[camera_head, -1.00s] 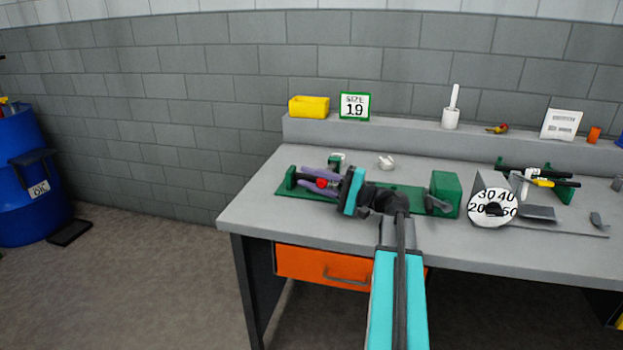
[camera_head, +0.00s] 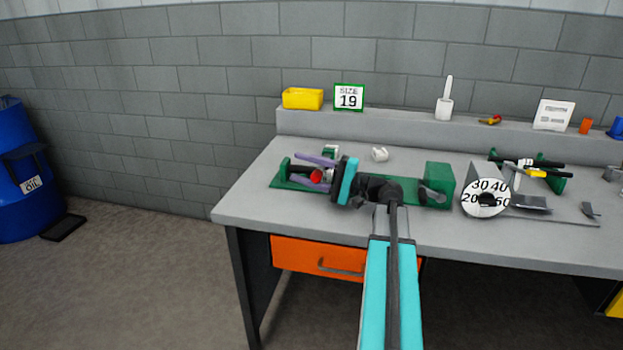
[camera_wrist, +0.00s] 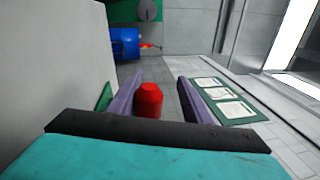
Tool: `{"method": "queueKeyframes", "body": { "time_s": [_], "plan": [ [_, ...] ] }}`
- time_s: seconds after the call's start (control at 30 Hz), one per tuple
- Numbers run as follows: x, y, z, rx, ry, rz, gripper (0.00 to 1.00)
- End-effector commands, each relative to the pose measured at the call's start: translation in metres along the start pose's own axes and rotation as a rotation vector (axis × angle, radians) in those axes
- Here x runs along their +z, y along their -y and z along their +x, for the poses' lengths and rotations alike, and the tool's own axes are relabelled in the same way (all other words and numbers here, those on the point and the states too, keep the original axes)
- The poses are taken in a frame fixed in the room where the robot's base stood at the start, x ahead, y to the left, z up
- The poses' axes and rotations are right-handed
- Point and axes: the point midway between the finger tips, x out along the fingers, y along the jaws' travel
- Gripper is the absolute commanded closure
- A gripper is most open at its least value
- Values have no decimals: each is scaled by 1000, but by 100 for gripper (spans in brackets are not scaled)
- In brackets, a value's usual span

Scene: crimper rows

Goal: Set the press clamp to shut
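The press clamp has a long green base plate (camera_head: 405,190) on the bench, with a green block (camera_head: 441,182) at its right end. A red knob (camera_head: 316,175), seemingly the clamp's, shows near its left end. My gripper (camera_head: 291,168) points left over the plate, its two purple fingers apart. In the wrist view the red knob (camera_wrist: 148,101) appears between the fingers of my gripper (camera_wrist: 160,80), nearer the left one, with a gap at the right. I cannot tell whether it touches the left finger. My wrist hides the middle of the clamp.
Right of the clamp stand a numbered dial (camera_head: 486,198) and a green rack (camera_head: 553,181) with black-handled tools. A white piece (camera_head: 380,154) lies behind my wrist. The bench's front left is clear.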

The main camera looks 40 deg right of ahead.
Motion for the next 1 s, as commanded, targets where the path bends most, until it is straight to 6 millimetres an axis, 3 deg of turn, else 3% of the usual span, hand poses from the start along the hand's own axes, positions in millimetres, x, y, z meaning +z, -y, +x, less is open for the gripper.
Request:
{"method": "queueKeyframes", "body": {
  "time_s": [0.27, 1.0],
  "plan": [
    [5, 31, 6, -1, 3, -2, 57],
    [73, 31, -29, 0, 1, 0, 57]
  ]
}}
